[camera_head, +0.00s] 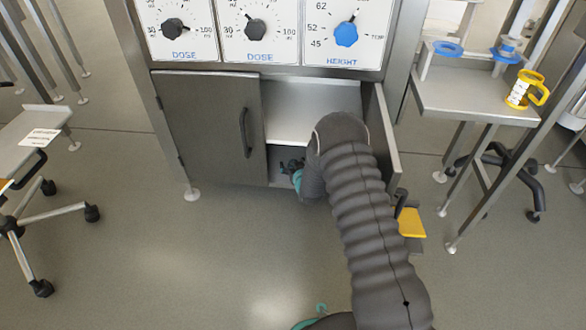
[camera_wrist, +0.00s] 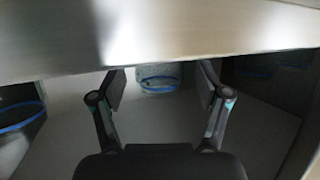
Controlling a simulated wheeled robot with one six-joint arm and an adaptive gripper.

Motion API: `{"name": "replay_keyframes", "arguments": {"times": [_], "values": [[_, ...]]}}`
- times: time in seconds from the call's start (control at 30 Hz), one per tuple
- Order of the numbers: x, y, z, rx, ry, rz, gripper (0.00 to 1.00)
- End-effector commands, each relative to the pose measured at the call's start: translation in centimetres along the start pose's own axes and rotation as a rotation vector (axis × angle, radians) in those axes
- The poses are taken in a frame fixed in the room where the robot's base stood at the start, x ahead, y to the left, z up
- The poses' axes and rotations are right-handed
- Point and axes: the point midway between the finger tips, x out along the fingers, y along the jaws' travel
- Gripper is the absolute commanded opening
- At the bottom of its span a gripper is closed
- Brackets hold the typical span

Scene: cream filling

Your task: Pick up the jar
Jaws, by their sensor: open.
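A pale, translucent jar with a blue band (camera_wrist: 158,82) stands inside the cabinet, seen in the wrist view. Its upper part is hidden behind a metal shelf edge. My gripper (camera_wrist: 162,88) is open, its two fingers spread to the left and right of the jar in the picture, with the jar beyond them. I cannot tell how far the jar is from the fingertips. In the head view my gripper (camera_head: 290,168) is at the lower opening of the cabinet, mostly hidden by my arm. The jar does not show there.
A metal shelf (camera_wrist: 150,40) crosses the wrist view above my fingers. A dark container with a blue band (camera_wrist: 18,122) stands at left. The cabinet's left door (camera_head: 210,128) is shut, and its right door (camera_head: 384,140) stands open beside my arm. A side table (camera_head: 470,98) stands at right.

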Motion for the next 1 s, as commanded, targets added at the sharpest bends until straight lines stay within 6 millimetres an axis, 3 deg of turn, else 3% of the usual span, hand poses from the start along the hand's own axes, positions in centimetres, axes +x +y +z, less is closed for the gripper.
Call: {"name": "replay_keyframes", "arguments": {"times": [0.27, 0.5, 1.0], "values": [[0.29, -0.02, 0.03, 0.000, -0.001, 0.000, 0.76], [0.28, -0.01, 0.02, 0.000, -0.001, 0.000, 0.21], [-0.01, -0.01, -0.91, 0.000, 0.001, 0.000, 0.21]]}}
